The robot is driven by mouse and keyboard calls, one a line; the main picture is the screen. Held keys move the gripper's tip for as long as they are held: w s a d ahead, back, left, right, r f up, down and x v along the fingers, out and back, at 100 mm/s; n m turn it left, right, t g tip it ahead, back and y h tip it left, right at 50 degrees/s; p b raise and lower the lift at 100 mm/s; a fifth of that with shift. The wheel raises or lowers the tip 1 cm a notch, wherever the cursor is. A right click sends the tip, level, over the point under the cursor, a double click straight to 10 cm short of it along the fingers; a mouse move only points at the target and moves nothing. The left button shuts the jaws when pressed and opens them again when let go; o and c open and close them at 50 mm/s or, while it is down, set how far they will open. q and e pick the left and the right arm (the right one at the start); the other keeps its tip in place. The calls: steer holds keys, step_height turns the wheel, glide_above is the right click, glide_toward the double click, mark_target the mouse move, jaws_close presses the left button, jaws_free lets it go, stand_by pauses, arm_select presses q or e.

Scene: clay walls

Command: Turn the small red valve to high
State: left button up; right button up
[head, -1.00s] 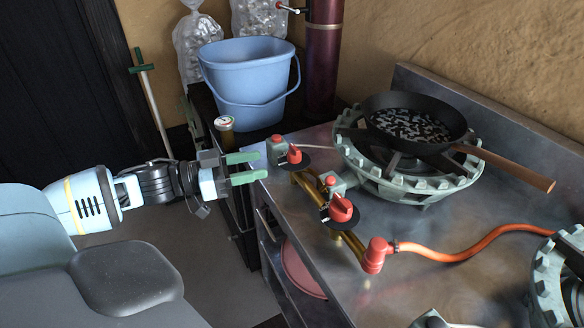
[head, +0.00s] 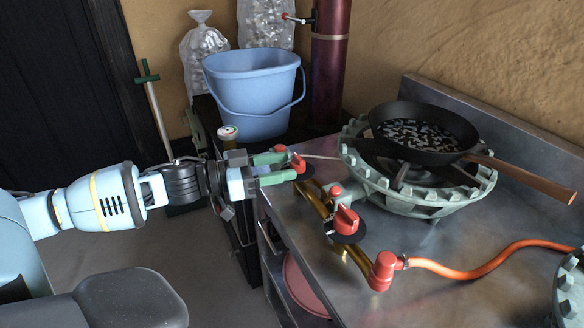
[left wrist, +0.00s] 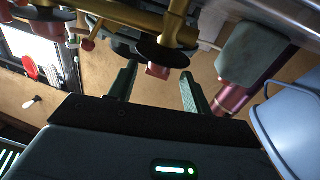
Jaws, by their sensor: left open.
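The small red valve (head: 298,162) is the far knob on the brass pipe, with a dark round plate behind it. A larger red valve (head: 346,220) sits nearer on the same pipe. My left gripper (head: 289,164) is open, its green fingertips at the small valve. In the left wrist view the small red knob (left wrist: 157,71) shows between the two spread fingers (left wrist: 158,80), near their tips. I cannot tell whether either finger touches it. The fingers partly hide the knob in the head view. My right gripper is not in view.
A burner (head: 430,195) with a black pan (head: 424,130) stands right of the pipe, its wooden handle pointing right. An orange hose (head: 470,258) runs from the pipe's near end across the metal counter (head: 420,285). A blue bucket (head: 250,85) stands behind my gripper.

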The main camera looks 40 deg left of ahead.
mark_target(298, 163)
arm_select(q)
steer(key=shift+b+x, duration=0.45)
steer(key=shift+x, duration=0.9)
steer(key=shift+w, duration=0.1)
